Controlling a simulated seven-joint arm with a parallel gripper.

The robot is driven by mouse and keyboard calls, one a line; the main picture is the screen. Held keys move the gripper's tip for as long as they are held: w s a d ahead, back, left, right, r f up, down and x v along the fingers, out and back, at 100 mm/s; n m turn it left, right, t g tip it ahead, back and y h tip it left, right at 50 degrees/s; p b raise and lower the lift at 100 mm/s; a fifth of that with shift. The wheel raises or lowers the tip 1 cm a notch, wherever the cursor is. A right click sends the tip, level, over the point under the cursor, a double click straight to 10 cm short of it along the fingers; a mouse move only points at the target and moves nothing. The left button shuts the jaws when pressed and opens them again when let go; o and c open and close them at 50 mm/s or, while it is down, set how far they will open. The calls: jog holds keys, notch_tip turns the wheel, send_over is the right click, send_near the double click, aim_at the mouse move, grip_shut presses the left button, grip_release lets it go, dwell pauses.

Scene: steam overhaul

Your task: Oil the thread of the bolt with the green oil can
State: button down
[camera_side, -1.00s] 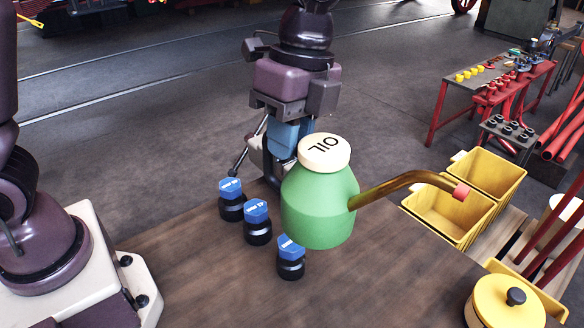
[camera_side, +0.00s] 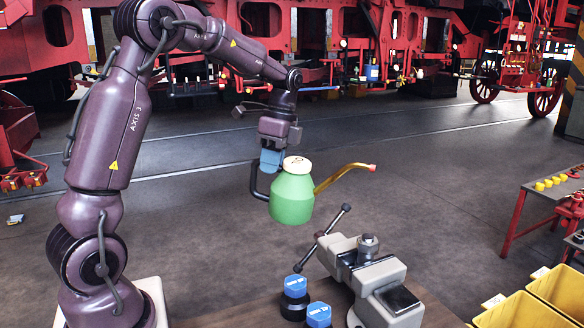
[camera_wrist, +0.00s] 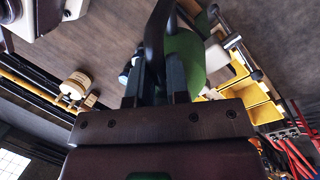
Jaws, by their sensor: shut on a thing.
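The green oil can (camera_side: 292,200) has a cream cap and a long brass spout (camera_side: 340,176) with a red tip, pointing right. My gripper (camera_side: 269,166) is shut on its black handle and holds the can roughly upright in the air. In the wrist view the black handle (camera_wrist: 155,45) is between the fingers, with part of the green body (camera_wrist: 184,58) beside it. A grey bolt-like piece (camera_side: 368,243) stands upright at the grey vise (camera_side: 352,268), below and right of the can. The spout tip is well above it, apart. Its thread cannot be made out.
The vise's handle bar (camera_side: 335,222) sticks up below the can. Yellow bins (camera_side: 530,306) are at right. The air around the can looks clear.

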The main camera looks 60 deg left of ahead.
aim_at(307, 185)
jog(key=x, duration=0.2)
jog(key=w+x, duration=0.1)
jog(key=x, duration=0.1)
jog(key=shift+d+f, duration=0.1)
jog(key=shift+d, duration=0.05)
jog(key=g+y, duration=0.1)
jog(key=r+g+y, duration=0.1)
jog(key=g, duration=0.1)
jog(key=shift+w+d+r+y, duration=0.2)
jog(key=shift+w+d+y, duration=0.15)
jog(key=shift+w+y, duration=0.05)
jog(key=shift+r, duration=0.1)
jog(key=shift+w+d+r+g+y, duration=0.15)
jog(key=shift+r+g+y, duration=0.15)
jog(key=shift+r+g, duration=0.15)
dwell(0.4)
jog(key=shift+d+r+n, duration=0.1)
jog(key=shift+r+n, duration=0.2)
jog(key=shift+w+r, duration=0.1)
jog(key=shift+w, duration=0.05)
jog(key=shift+w+d+r+g+y, duration=0.1)
jog(key=shift+d+r+g+y, duration=0.05)
jog(key=shift+r+g+y, duration=0.15)
jog(key=shift+f, duration=0.1)
